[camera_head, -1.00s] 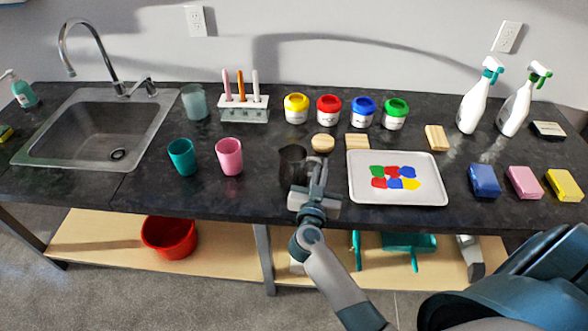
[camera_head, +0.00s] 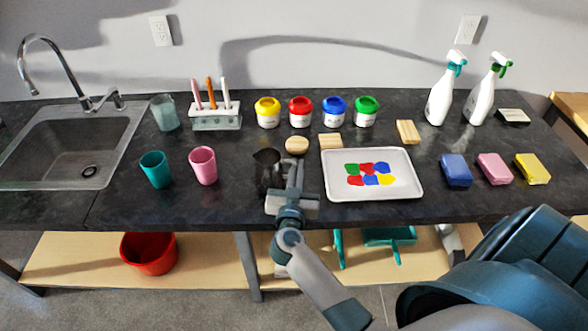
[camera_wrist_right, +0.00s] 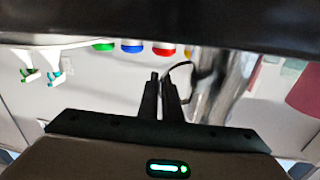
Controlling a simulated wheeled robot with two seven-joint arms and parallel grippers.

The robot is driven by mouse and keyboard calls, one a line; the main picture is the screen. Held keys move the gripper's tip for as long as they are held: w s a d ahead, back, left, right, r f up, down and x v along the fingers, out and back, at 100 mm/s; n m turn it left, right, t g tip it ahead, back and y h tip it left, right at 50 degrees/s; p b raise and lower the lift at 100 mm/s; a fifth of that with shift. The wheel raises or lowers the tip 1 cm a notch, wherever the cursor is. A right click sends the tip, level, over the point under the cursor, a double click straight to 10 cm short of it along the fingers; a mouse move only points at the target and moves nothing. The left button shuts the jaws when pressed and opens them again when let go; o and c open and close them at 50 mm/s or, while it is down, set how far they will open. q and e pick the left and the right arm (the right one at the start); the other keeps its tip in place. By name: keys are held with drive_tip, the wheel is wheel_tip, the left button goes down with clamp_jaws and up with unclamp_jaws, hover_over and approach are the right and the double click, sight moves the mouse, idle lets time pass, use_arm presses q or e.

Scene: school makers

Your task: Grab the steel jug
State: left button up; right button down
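The steel jug (camera_head: 266,167) looks dark in the head view and stands upright on the counter, right of the pink cup. My right gripper (camera_head: 294,172) is just to its right, at the handle side. In the right wrist view the shiny jug body (camera_wrist_right: 222,88) is close beside the fingers, with its thin dark handle curving to them. The two fingers of my right gripper (camera_wrist_right: 162,88) are close together, and the handle runs in between their tips. The jug's base is hard to make out. My left gripper is not in view.
A pink cup (camera_head: 203,165) and a teal cup (camera_head: 155,169) stand left of the jug. A white tray (camera_head: 409,189) with paint blots lies to the right. The counter's front edge is close.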

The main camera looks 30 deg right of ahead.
drive_tip(key=shift+r, duration=0.2)
